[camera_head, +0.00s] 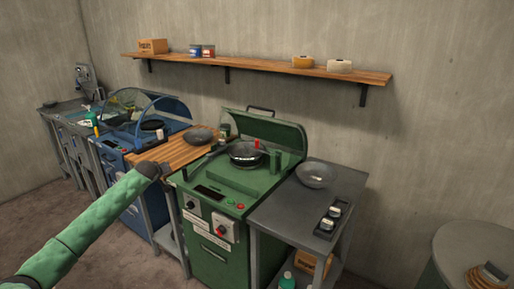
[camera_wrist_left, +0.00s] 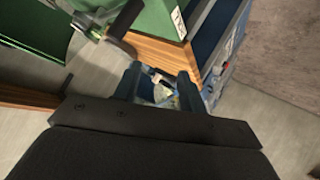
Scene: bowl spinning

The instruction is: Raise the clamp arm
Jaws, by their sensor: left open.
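The green machine (camera_head: 225,181) stands at the centre of the head view with its lid raised. A dark round bowl (camera_head: 246,152) sits in its top. A thin dark bar (camera_head: 207,161) slants along the machine's left side and looks like the clamp arm; its exact pose is hard to tell. My left gripper (camera_head: 162,169) is by the machine's left front corner, near the bar's lower end. In the left wrist view the gripper (camera_wrist_left: 160,88) is open with nothing between its fingers. A dark handle on a metal piece (camera_wrist_left: 120,28) shows just beyond them. My right gripper is not seen.
A wooden-topped bench (camera_head: 178,150) with a dark bowl joins the machine's left side, with a blue machine (camera_head: 150,120) beyond. A grey table (camera_head: 335,185) with a metal bowl (camera_head: 316,174) stands at the right. A wall shelf (camera_head: 260,65) runs above.

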